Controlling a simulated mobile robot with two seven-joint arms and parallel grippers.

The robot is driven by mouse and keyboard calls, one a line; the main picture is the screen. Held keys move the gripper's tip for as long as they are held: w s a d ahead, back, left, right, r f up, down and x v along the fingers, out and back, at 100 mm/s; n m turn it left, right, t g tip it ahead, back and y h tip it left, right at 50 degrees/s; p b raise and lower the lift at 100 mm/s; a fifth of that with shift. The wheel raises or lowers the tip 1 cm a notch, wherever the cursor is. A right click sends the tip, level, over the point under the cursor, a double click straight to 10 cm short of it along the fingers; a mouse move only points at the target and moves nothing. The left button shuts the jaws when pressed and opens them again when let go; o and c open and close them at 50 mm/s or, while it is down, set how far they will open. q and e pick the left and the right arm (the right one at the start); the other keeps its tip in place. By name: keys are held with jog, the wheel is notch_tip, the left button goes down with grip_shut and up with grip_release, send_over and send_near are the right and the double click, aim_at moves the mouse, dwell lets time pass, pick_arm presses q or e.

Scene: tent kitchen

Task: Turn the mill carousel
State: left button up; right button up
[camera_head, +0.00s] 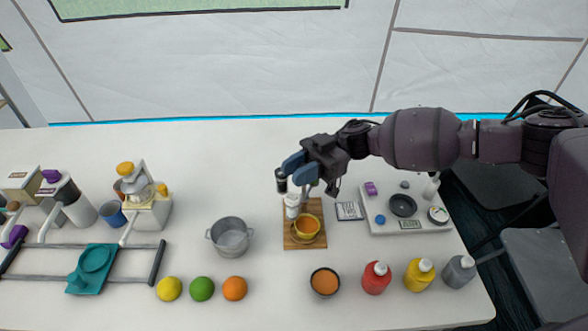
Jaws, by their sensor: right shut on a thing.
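The mill carousel stands on a wooden board (290,243). A black mill (281,181) and a white mill (292,207) show on its left side, and an orange-yellow bowl-like part (306,227) is at its front. My right gripper (300,170) reaches in from the right, with its blue fingertips over the top of the carousel. It is shut on an upper part of the carousel; the fingers hide exactly which part. My left gripper is not in view.
A grey pot (231,237) stands left of the board. A notepad (349,211) and a light tray (400,222) lie to the right. An orange-filled bowl (324,282) and red (376,279), yellow (419,275) and grey (459,272) bottles stand in front. The table behind the pot is clear.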

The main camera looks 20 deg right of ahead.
jog(key=n+g+h, duration=0.1)
jog(key=g, duration=0.1)
jog(key=n+g+h+b, duration=0.1)
jog(key=n+g, duration=0.1)
jog(key=n+g+h+b, duration=0.1)
jog(key=g, duration=0.1)
jog(key=shift+s+d+f+n, duration=0.15)
jog(key=shift+s+n, duration=0.15)
jog(key=shift+n+g+h, duration=0.5)
jog(key=shift+g+h, duration=0.2)
jog(key=shift+h, duration=0.1)
jog(key=shift+s+d+b, duration=0.1)
jog(key=shift+b, duration=0.2)
jog(key=o, duration=0.9)
